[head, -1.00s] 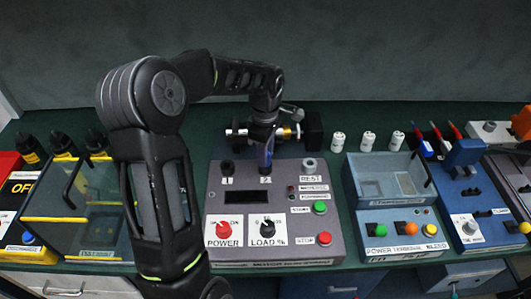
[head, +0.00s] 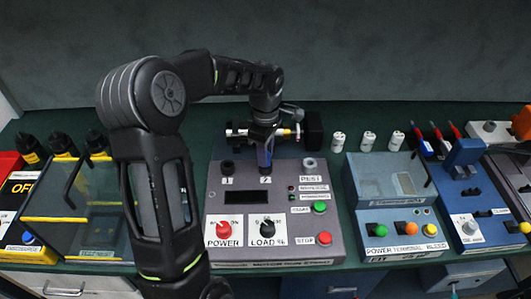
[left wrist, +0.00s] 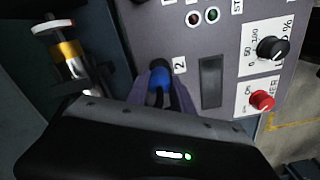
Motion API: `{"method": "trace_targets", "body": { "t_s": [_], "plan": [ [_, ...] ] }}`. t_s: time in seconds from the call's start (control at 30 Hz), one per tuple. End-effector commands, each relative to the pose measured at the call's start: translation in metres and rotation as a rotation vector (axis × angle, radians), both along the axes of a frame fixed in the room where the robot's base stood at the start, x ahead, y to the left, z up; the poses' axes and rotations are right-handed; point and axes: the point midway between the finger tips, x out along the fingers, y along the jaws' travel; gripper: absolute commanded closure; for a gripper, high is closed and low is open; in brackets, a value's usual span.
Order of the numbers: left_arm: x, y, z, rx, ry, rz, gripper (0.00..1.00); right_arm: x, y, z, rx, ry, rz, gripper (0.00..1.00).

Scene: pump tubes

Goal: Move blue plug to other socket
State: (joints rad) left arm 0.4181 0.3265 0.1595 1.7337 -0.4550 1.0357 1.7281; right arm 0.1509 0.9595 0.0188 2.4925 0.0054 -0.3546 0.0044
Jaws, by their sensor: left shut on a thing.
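The blue plug (left wrist: 160,78) is between the fingers of my left gripper (left wrist: 160,92) in the left wrist view. In the head view my left gripper (head: 265,150) points down at the socket marked 2 on the grey control box (head: 252,255), shut on the plug (head: 265,157). The plug stands upright at socket 2; how deep it sits is hidden by the fingers. The socket marked 1 (head: 227,167), a black ring, is to its left with nothing held over it. My right gripper is not in view.
The box has a power knob (head: 223,227), a load knob (head: 267,226), a green button (head: 319,207) and a red button (head: 325,238). A metal rod assembly (head: 237,132) lies behind it. A blue-grey bin (head: 402,161) stands to the right.

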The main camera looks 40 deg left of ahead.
Motion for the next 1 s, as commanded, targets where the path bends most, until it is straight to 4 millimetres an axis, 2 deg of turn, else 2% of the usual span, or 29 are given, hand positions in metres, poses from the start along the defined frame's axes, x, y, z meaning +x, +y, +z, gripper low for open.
{"method": "trace_targets", "body": {
  "t_s": [1.0],
  "plan": [
    [0.0,0.0,0.012,0.0,0.0,0.0,1.0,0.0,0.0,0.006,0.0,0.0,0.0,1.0]
  ]
}}
